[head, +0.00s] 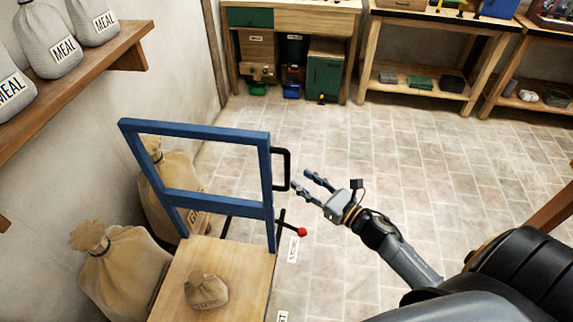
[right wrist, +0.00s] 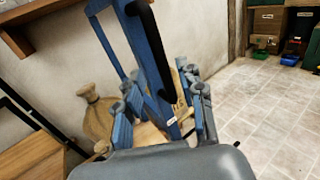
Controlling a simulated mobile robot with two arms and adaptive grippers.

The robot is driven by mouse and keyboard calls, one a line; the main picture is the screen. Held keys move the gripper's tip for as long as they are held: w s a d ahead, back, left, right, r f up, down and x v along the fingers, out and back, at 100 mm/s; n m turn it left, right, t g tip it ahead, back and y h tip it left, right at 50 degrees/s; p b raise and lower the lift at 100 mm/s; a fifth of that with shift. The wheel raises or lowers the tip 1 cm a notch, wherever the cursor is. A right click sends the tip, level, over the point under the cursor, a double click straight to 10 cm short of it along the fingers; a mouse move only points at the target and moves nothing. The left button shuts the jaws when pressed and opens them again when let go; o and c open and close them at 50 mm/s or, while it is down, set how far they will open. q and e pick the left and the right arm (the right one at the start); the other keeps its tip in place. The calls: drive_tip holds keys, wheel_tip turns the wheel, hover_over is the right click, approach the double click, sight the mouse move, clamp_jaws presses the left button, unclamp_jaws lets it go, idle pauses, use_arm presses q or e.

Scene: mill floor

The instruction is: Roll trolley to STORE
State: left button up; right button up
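The trolley has a blue upright frame (head: 195,128), a wooden deck (head: 226,258) and a black side handle (head: 284,168). A small tan sack (head: 206,290) lies on the deck. A lever with a red knob (head: 302,232) sticks out low on the frame's right side. A white STORE label (head: 293,249) shows just below the knob. My right gripper (head: 299,179) is open and empty, just right of the black handle. In the right wrist view its fingers (right wrist: 163,108) are spread, with the blue frame (right wrist: 150,60) and black handle (right wrist: 152,45) beyond. My left gripper is out of view.
Large tan sacks (head: 125,268) stand between trolley and left wall. A wall shelf (head: 85,85) holds several MEAL sacks (head: 48,38). Workbenches (head: 435,20) line the back. Tiled floor (head: 420,150) is clear between trolley and benches. A wooden post (head: 553,208) shows at right.

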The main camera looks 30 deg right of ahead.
sight(289, 171)
drive_tip(key=p+x, duration=0.1)
drive_tip(key=x, duration=0.4)
drive_tip(key=shift+w+a+r, duration=0.1)
drive_tip(key=shift+w+a, duration=0.05)
drive_tip(key=shift+w, duration=0.2)
drive_tip(key=shift+w+a+p, duration=0.2)
drive_tip(key=shift+w+p, duration=0.1)
drive_tip(key=shift+w, duration=0.3)
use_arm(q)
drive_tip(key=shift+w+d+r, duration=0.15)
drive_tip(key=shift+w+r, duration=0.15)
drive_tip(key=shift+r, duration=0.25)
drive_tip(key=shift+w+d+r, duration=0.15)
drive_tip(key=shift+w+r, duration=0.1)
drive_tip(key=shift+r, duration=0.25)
use_arm(e)
drive_tip(key=shift+c, duration=0.4)
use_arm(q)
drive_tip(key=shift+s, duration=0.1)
use_arm(e)
clamp_jaws()
